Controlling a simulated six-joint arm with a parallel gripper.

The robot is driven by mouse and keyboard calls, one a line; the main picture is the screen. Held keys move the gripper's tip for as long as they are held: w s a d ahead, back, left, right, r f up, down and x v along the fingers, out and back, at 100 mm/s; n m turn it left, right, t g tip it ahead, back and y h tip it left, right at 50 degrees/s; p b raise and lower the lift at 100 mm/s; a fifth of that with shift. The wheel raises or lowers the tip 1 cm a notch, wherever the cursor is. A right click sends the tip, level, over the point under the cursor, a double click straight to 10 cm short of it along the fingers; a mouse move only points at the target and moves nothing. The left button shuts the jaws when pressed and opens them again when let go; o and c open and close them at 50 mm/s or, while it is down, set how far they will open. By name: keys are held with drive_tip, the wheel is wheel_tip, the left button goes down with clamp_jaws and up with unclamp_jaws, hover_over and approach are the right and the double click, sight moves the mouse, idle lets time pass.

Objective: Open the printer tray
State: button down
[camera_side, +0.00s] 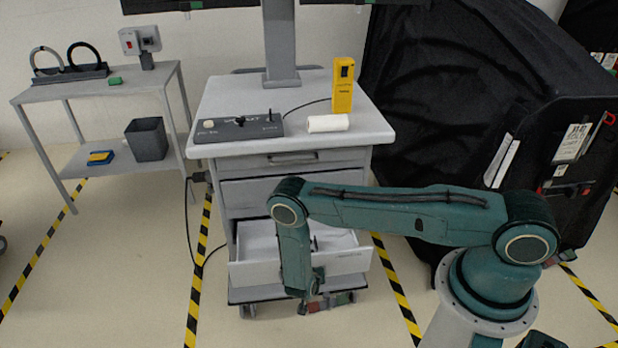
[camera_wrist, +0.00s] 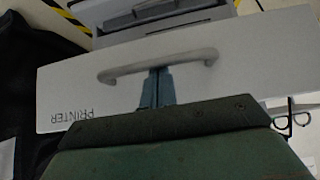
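The printer tray (camera_side: 285,272) is the low, light grey drawer of the cart and stands pulled out, its inside showing from above. In the wrist view its front panel (camera_wrist: 255,62) carries an upside-down PRINTER label and a grey bar handle (camera_wrist: 190,60). My gripper (camera_wrist: 157,74) has its two narrow fingers side by side, almost touching, with their tips at the handle's bar. I cannot tell whether the tips are tucked behind the bar. In the side view my gripper (camera_side: 318,290) is low in front of the tray and hides the handle.
The cart (camera_side: 215,135) has closed drawers above the tray. On its top are a control box (camera_side: 240,130), a yellow device (camera_side: 343,88) and a white roll (camera_side: 328,123). A side table (camera_side: 95,87) stands left; a black-covered cart (camera_side: 430,80) stands right. Floor in front is clear.

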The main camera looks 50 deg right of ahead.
drive_tip(key=shift+s+a, duration=1.15)
drive_tip(key=v, duration=1)
wheel_tip(320, 180, up, 32)
drive_tip(key=w+d+g+y, duration=0.2)
drive_tip(key=w, duration=0.1)
drive_tip(key=s+d+r+n+y, duration=0.1)
drive_tip(key=s+r+n+y, duration=0.25)
drive_tip(key=s+r, duration=0.75)
drive_tip(key=s+r+n+t, duration=0.1)
drive_tip(key=s+r+n, duration=0.4)
drive_tip(key=s+r, duration=0.3)
drive_tip(key=s, duration=0.3)
drive_tip(key=shift+d+t, duration=0.2)
drive_tip(key=shift+t, duration=0.1)
